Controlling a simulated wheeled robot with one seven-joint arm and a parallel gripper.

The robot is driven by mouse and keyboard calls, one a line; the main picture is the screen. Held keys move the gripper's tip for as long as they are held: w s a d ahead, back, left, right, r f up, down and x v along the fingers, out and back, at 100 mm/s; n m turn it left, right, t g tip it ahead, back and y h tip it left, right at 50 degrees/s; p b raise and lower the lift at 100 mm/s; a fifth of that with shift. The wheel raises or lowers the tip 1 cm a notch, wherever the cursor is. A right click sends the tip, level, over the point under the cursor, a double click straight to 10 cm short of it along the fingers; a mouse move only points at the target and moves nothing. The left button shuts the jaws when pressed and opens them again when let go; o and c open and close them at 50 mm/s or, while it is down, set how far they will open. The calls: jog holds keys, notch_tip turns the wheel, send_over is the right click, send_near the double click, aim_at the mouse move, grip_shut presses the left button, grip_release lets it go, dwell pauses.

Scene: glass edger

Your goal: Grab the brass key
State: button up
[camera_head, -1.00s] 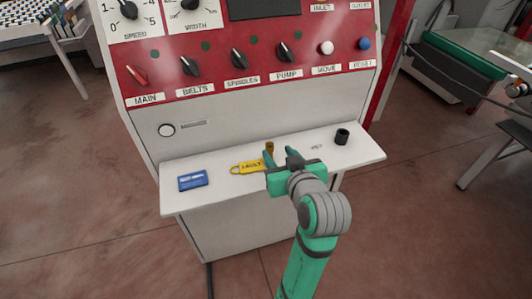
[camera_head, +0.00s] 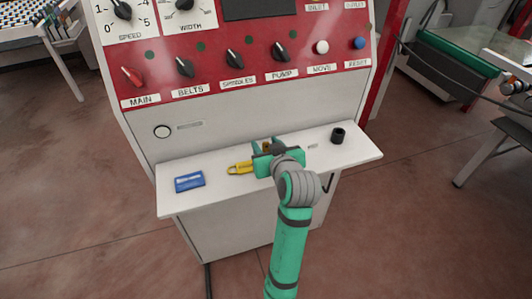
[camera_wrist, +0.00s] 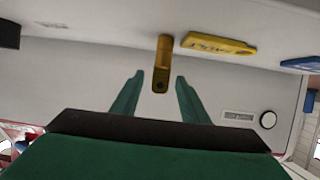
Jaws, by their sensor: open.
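The brass key (camera_wrist: 162,62) shows in the wrist view as a narrow brass piece with a dark hole in its near end. In the head view only a bit of brass (camera_head: 266,147) shows between my fingers. A yellow tag (camera_wrist: 217,43) lies beside the key; it also shows in the head view (camera_head: 240,168), partly covered by my gripper. My gripper (camera_wrist: 160,82) is open and empty. Its two green fingers point toward the key, with the key lined up between their tips. I cannot tell whether they touch it.
The white shelf (camera_head: 225,190) holds a blue card (camera_head: 189,181) at left and a black cylinder (camera_head: 338,135) at right. Behind it rises the red control panel (camera_head: 210,75) with knobs and buttons. The shelf is clear between card and tag.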

grip_shut()
jog(key=shift+r, duration=0.2)
